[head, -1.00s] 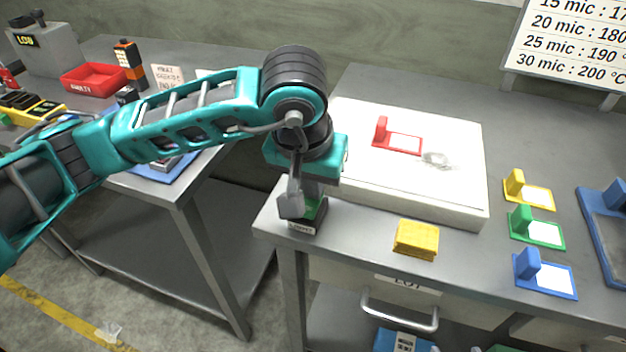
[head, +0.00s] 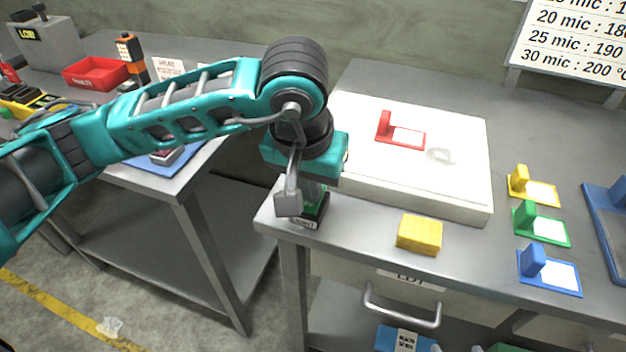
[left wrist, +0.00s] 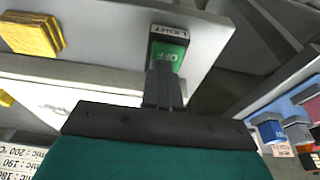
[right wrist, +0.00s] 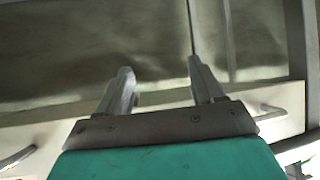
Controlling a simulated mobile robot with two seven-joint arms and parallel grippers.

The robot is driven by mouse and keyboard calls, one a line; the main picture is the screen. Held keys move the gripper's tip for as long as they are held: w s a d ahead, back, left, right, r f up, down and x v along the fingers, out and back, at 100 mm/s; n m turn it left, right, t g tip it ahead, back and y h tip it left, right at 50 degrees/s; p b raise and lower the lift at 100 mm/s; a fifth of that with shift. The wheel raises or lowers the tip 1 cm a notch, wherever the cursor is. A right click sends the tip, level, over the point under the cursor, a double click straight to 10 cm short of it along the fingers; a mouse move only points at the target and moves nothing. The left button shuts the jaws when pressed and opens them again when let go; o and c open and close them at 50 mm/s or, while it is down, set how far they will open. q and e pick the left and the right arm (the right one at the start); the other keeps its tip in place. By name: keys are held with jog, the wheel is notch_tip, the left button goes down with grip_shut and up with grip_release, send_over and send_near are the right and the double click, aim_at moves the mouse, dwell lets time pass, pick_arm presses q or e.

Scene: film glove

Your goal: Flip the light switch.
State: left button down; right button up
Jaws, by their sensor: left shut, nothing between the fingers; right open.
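The light switch (head: 314,212) is a small dark box with a green face at the left front corner of the right-hand bench. In the left wrist view the switch (left wrist: 170,54) shows a green face reading OFF and a LIGHT label. My left gripper (left wrist: 163,82) is shut and empty, its fingertips right at the edge of the green face; I cannot tell whether they touch it. In the head view my left arm partly hides the switch. My right gripper (right wrist: 163,78) is open and empty in the right wrist view; it is outside the head view.
A yellow block (head: 420,234) lies right of the switch. Behind is a white slab (head: 452,193) with a red stand (head: 400,133). Yellow, green and blue stands are further right. A drawer handle (head: 402,306) juts out below. A gap separates this bench from the left one.

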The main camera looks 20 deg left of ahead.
pick_arm(q)
jog(key=shift+r, duration=0.15)
jog(key=shift+r, duration=0.35)
jog(key=p+v, duration=0.1)
jog(key=v, duration=0.2)
jog(key=shift+w+p, duration=0.15)
jog(key=shift+p, duration=0.2)
jog(key=s+v, duration=0.2)
jog(key=v, duration=0.8)
jog(key=shift+f, duration=0.3)
jog(key=shift+s+a, duration=0.1)
jog(key=shift+s, duration=0.05)
